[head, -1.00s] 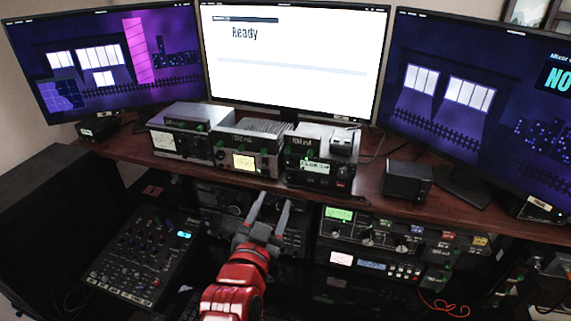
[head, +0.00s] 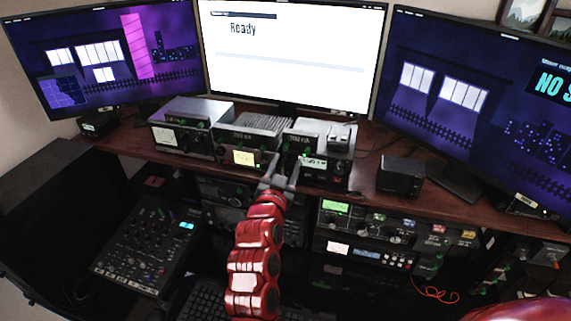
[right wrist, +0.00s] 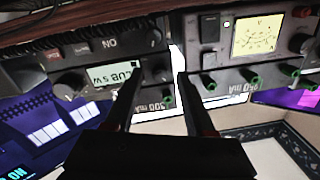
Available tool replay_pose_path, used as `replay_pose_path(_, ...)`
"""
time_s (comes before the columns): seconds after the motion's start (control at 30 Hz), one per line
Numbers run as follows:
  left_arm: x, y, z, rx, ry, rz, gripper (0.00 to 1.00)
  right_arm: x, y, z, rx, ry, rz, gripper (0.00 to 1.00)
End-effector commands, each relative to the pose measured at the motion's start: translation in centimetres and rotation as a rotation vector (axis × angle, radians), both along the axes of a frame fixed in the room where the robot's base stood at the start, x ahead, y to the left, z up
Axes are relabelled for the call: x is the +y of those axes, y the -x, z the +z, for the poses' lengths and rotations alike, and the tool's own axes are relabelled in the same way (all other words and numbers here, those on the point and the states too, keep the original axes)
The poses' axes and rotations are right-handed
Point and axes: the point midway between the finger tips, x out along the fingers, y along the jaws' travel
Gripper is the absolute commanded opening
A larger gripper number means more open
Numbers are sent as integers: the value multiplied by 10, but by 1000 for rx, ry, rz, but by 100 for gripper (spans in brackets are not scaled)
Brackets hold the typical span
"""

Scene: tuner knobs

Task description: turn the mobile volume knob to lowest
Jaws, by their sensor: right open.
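A row of radios stands on the brown desk shelf (head: 120,143). The right radio (head: 330,148) has a small lit display (head: 313,162); in the right wrist view this display (right wrist: 113,76) appears upside down, with dark knobs (right wrist: 68,86) beside it. The middle radio (head: 243,140) has a yellow dial, seen in the right wrist view as a lit meter (right wrist: 257,36). My right gripper (head: 281,172) is open and empty before the gap between these two radios; its fingers (right wrist: 158,85) also show there. I cannot tell which knob is the mobile volume knob. My left gripper is out of view.
Three monitors (head: 290,55) stand behind. A left radio (head: 178,138) and a black box (head: 402,176) flank the row. A mixer (head: 145,250) lies lower left. Rack units (head: 370,225) sit below the shelf.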

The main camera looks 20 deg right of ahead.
Motion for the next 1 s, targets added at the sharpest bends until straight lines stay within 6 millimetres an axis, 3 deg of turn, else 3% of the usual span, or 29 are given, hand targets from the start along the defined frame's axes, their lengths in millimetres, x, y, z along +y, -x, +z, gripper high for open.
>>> replay_pose_path(0.1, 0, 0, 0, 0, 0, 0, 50, 0, 0, 0, 0, 0, 0, 55)
replay_pose_path(0.4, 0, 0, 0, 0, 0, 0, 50, 0, 0, 0, 1, 1, 0, 1)
replay_pose_path(1.0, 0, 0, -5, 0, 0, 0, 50, 1, 1, 0, 51, 80, 0, 0)
